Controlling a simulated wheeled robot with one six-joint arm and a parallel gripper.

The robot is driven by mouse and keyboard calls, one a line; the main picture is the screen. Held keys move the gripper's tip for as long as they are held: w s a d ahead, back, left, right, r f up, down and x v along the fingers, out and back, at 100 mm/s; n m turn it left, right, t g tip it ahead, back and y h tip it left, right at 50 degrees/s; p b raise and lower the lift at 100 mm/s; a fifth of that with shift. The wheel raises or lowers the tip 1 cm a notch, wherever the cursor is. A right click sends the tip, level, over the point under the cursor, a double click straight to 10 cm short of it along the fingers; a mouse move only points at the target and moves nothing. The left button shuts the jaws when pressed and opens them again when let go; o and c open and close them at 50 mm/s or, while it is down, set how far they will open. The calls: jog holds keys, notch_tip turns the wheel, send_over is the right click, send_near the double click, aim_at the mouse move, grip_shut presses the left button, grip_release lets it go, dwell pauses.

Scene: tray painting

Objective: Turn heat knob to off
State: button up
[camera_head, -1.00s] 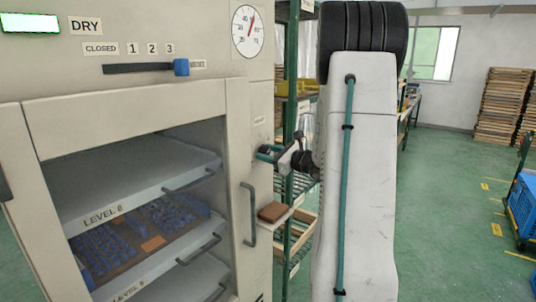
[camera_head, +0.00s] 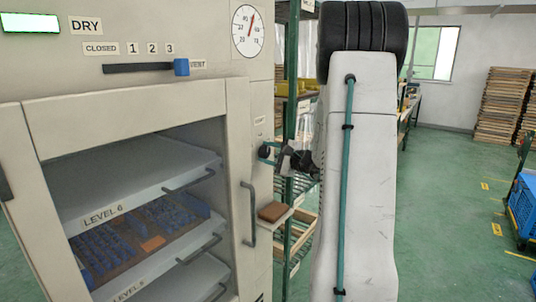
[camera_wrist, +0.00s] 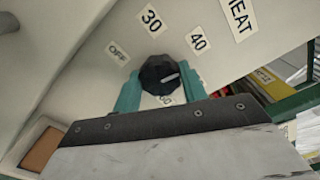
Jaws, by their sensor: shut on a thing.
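The heat knob (camera_wrist: 158,73) is a dark, faceted knob on the cabinet's pale side panel. Its white pointer line faces right in the wrist view, between the 40 label (camera_wrist: 198,40) and a partly hidden label below the knob. The OFF label (camera_wrist: 118,53) is at the knob's upper left, and the 30 label (camera_wrist: 151,20) is above it. My gripper (camera_wrist: 160,88) has its teal fingers on either side of the knob, shut on it. In the head view my gripper (camera_head: 269,153) is at the cabinet's right side, and the knob is small and partly hidden there.
The drying cabinet (camera_head: 235,90) has a dial gauge (camera_head: 247,31) and a blue-handled vent slider (camera_head: 181,67). A door handle (camera_head: 250,215) and a small shelf with a brown block (camera_head: 273,212) are below my gripper. Green racks (camera_head: 292,60) stand behind.

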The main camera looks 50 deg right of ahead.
jog(key=n, duration=1.2)
jog(key=shift+n, duration=0.4)
jog(key=n, duration=0.6)
jog(key=shift+f, duration=0.1)
jog(key=n, duration=0.7)
jog(key=o, duration=1)
jog(key=shift+s+d, duration=0.1)
